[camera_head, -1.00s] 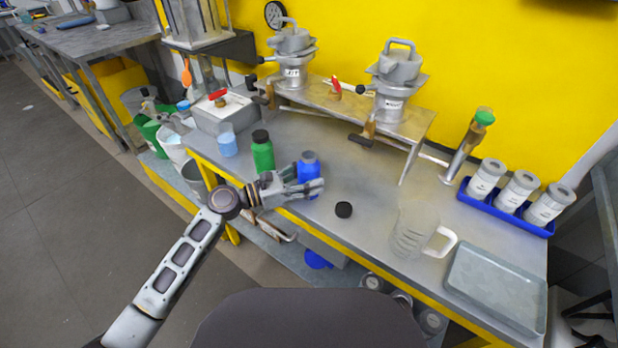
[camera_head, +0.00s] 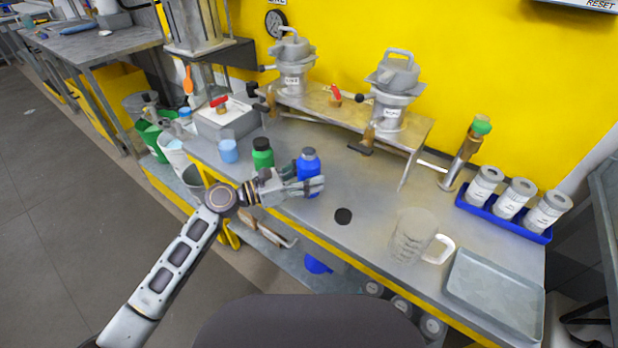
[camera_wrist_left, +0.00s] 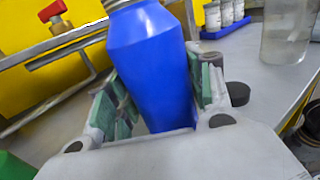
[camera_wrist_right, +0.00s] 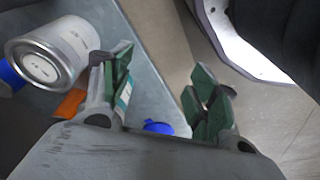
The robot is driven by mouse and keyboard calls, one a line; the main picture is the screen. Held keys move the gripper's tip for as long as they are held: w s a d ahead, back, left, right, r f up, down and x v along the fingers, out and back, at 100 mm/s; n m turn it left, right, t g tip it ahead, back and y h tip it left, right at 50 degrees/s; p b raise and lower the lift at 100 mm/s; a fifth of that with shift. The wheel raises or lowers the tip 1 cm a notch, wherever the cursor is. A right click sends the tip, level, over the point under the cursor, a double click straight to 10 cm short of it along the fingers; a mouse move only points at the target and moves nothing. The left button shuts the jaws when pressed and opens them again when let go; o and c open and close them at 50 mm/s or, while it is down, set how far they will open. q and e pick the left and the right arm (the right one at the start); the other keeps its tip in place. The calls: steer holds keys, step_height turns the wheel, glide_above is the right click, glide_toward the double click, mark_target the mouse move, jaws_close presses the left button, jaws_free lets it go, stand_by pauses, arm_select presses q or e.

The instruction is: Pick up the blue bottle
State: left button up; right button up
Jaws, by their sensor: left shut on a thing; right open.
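The blue bottle (camera_head: 308,172) has a grey cap and is near the front edge of the grey bench, in the head view. My left gripper (camera_head: 303,187) is shut on it. In the left wrist view the blue bottle (camera_wrist_left: 152,65) stands between the green-padded fingers, slightly tilted in the picture. Whether its base touches the bench is hidden by the gripper. My right gripper (camera_wrist_right: 155,100) is open and empty in the right wrist view, and is out of sight in the head view.
A green bottle (camera_head: 262,154) and a beaker of blue liquid (camera_head: 228,150) stand left of the blue bottle. A black cap (camera_head: 343,216) lies to its right. A clear jug (camera_head: 409,236), a grey tray (camera_head: 497,290) and a blue rack (camera_head: 503,219) with white jars are farther right.

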mark_target(302, 158)
arm_select(q)
steer(key=shift+r, duration=0.9)
steer(key=shift+r+p, duration=0.5)
steer(key=shift+r, duration=0.45)
steer(key=shift+r+p, duration=0.3)
steer(key=shift+r, duration=0.95)
arm_select(e)
step_height(302, 158, down, 6)
steer(key=s+d, duration=0.1)
steer(key=d, duration=0.1)
steer(key=shift+s+d, duration=0.15)
steer(key=shift+s, duration=0.05)
arm_select(q)
steer(key=shift+r, duration=0.1)
arm_select(e)
steer(key=shift+f, duration=0.1)
arm_select(q)
steer(key=shift+r, duration=0.1)
arm_select(e)
steer(key=shift+s+f, duration=0.25)
steer(key=shift+s, duration=0.15)
steer(key=shift+w+d+r, duration=0.15)
steer(key=shift+r, duration=0.05)
